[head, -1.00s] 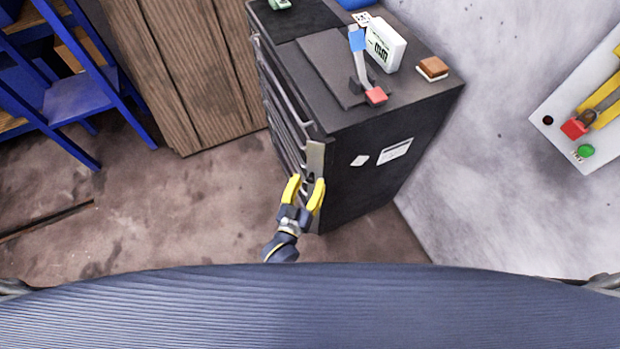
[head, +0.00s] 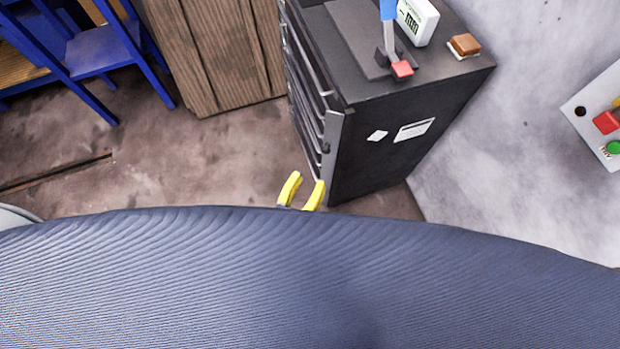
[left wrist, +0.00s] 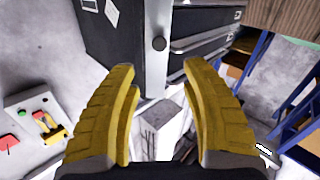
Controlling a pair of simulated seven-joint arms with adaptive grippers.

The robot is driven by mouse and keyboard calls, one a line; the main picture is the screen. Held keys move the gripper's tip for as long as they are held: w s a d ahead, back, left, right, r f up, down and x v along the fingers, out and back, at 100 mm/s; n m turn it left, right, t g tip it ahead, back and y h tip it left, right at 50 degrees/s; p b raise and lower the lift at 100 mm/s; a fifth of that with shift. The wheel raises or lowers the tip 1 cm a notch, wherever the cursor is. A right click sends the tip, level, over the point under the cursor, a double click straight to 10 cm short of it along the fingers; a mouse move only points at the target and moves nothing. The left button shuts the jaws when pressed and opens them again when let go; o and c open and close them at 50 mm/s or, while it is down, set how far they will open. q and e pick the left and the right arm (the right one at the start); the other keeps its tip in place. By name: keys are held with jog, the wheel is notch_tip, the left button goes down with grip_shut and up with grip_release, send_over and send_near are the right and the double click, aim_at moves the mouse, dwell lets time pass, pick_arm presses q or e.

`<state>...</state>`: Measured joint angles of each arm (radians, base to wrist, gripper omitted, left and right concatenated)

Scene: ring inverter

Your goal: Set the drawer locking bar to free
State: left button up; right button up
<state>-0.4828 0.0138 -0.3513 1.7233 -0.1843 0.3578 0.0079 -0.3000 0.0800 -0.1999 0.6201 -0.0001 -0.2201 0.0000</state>
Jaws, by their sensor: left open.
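The drawer cabinet (head: 370,165) is black, with its drawer fronts on its left side in the head view. The grey locking bar (head: 332,132) runs upright along the front corner edge of the cabinet. In the left wrist view the bar (left wrist: 157,22) is a pale vertical strip with a dark round knob (left wrist: 159,44). My left gripper (head: 306,182) is open and empty, its yellow fingers in front of the cabinet's lower front corner. In the left wrist view its fingertips (left wrist: 160,68) lie either side of the bar's line, apart from it. My right gripper is not in view.
A wall panel (head: 590,112) with buttons is at right. A wooden cabinet (head: 215,60) and blue frame (head: 100,50) are at left.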

aim_at(324, 152)
pick_arm(q)
jog(key=s+a+n+g+h, duration=0.1)
jog(key=a+n+h, duration=0.15)
jog(key=n, duration=0.35)
jog(key=s+a+n+g+h, duration=0.1)
jog(key=s+a+n+h, duration=0.1)
jog(key=a+n, duration=0.35)
jog(key=shift+n+g, duration=0.3)
jog(key=shift+n, duration=0.35)
jog(key=x, duration=1.2)
jog(key=d+x, duration=0.1)
jog(key=x, duration=0.5)
jog(key=shift+s+d+f, duration=0.1)
jog(key=shift+d, duration=0.1)
